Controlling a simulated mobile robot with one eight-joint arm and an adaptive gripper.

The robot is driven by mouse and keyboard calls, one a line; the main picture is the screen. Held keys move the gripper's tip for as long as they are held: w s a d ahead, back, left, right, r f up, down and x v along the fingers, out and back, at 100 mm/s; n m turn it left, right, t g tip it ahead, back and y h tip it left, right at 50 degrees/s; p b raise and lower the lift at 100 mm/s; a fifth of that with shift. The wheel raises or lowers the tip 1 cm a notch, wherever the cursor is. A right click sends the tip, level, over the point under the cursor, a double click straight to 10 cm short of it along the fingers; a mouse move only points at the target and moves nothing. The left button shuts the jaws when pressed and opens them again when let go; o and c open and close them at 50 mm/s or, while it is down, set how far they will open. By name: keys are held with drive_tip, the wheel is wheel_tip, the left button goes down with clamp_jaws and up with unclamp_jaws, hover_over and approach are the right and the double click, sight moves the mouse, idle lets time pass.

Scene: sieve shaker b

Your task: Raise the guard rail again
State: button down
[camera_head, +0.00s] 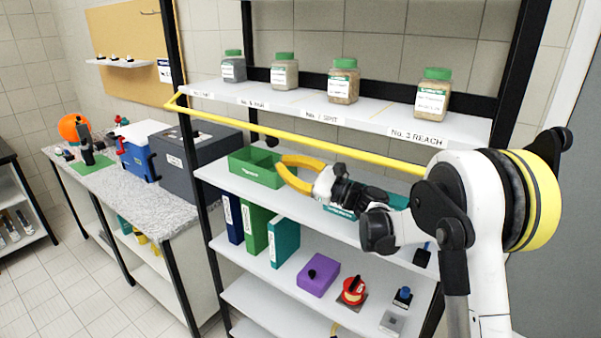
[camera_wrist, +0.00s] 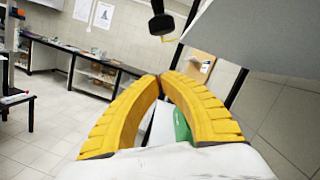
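The guard rail (camera_head: 300,140) is a thin yellow bar in the head view. It runs along the front of the upper shelf, from a bent end by the left post to the right, where my arm hides its far end. In the picture it lies at or just below the shelf's label edge. My gripper (camera_head: 284,167), with curved yellow fingers, is below the middle of the rail in the picture and does not appear to touch it. In the wrist view the fingertips (camera_wrist: 160,77) meet with nothing seen between them.
Several green-lidded jars (camera_head: 343,82) stand on the upper shelf (camera_head: 300,103). A green bin (camera_head: 256,168) is on the shelf below, behind my gripper. Binders (camera_head: 284,241) and a purple box (camera_head: 318,275) stand lower. A grey box (camera_head: 196,155) is on the left counter.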

drive_tip(key=shift+s+a+r, duration=0.2)
drive_tip(key=shift+a+r, duration=0.05)
drive_tip(key=shift+r, duration=0.35)
drive_tip(key=shift+s+a+r, duration=0.25)
drive_tip(key=shift+a+r, duration=0.05)
drive_tip(key=shift+r, duration=0.25)
drive_tip(key=shift+s+a+r, duration=0.2)
drive_tip(key=shift+a+r, duration=0.05)
drive_tip(key=shift+r, duration=0.35)
drive_tip(key=shift+s, duration=0.1)
drive_tip(key=shift+s+a+r+m, duration=0.15)
drive_tip(key=shift+s+a+m, duration=0.1)
drive_tip(key=shift+m, duration=0.25)
